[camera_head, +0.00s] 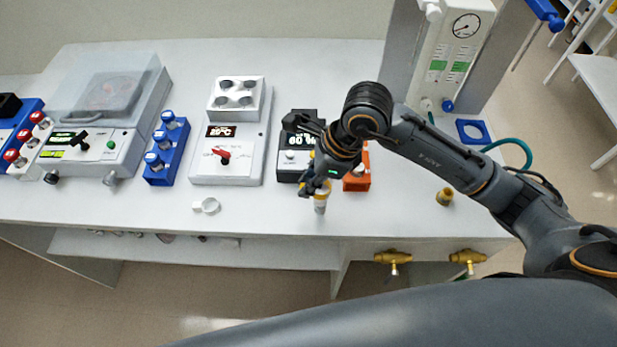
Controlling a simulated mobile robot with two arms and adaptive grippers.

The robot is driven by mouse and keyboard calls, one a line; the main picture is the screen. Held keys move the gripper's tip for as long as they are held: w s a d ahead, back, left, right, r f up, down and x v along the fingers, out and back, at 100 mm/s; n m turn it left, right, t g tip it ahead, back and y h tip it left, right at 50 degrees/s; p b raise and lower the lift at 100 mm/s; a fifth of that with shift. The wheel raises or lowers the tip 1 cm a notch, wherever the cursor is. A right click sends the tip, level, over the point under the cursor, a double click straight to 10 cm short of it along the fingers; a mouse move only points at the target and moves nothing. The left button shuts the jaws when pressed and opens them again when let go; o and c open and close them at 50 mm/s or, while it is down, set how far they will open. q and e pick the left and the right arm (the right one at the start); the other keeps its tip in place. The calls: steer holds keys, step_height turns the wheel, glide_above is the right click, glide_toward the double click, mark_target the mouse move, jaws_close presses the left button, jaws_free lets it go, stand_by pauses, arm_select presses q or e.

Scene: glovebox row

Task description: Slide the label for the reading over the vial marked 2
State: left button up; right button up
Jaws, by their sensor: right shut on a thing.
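A blue rack (178,170) at centre left holds blue-capped vials (153,160). Red-capped vials (12,156) stand at the far left. No number is readable on any vial. A white ring-like piece (207,205) lies on the table, left of my right gripper; whether it is a label is unclear. My left gripper is not in view.
A heater block (235,140) with a red knob, a black display unit (290,165) reading about 60 % and an orange block (357,180) stand behind or beside my right gripper. A lidded machine (100,125) stands at left. A brass piece (445,197) lies right. The front strip is mostly clear.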

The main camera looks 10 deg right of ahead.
steer(key=shift+f+b, duration=0.4)
steer(key=shift+f, duration=0.4)
steer(key=shift+f+b, duration=2.75)
steer(key=shift+b, duration=0.05)
steer(key=o, duration=0.8)
steer(key=v, duration=1.2)
